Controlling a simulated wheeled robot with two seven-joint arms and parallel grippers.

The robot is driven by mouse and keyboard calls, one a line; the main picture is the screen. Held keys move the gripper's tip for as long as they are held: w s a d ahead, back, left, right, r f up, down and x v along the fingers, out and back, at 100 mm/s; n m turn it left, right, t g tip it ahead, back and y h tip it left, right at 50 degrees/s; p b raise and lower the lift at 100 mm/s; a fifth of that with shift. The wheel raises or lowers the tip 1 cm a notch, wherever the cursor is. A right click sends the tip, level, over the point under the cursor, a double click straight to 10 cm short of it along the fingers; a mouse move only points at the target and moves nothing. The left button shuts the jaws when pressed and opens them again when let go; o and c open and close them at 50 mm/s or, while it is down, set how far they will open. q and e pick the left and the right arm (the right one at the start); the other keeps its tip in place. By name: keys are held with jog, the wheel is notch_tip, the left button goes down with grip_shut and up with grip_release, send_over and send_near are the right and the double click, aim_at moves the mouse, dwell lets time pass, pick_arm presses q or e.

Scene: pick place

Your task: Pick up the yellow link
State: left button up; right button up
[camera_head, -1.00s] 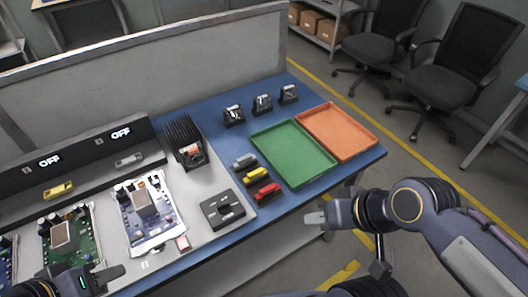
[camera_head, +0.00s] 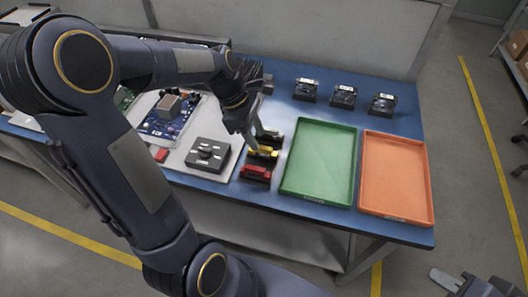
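The yellow link (camera_head: 265,153) sits in a dark holder on the blue table, between a red link (camera_head: 255,171) in front and a grey link (camera_head: 271,135) behind. My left gripper (camera_head: 254,139) reaches down from the upper left, with its fingertips at the left end of the yellow link. Its fingers partly cover that end, and I cannot tell whether they touch or grip it. My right gripper (camera_head: 446,280) is at the bottom right corner, off the table, and its finger opening is unclear.
A green tray (camera_head: 320,160) and an orange tray (camera_head: 396,175), both empty, lie right of the links. Several dark devices (camera_head: 343,97) stand behind them. A black button box (camera_head: 208,154) and a circuit board (camera_head: 165,113) are on the left. A grey partition stands behind.

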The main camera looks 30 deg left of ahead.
aim_at(261, 146)
pick_arm(q)
jog(key=x, duration=0.4)
jog(key=shift+f+b, duration=0.3)
jog(key=shift+f, duration=0.05)
grip_shut()
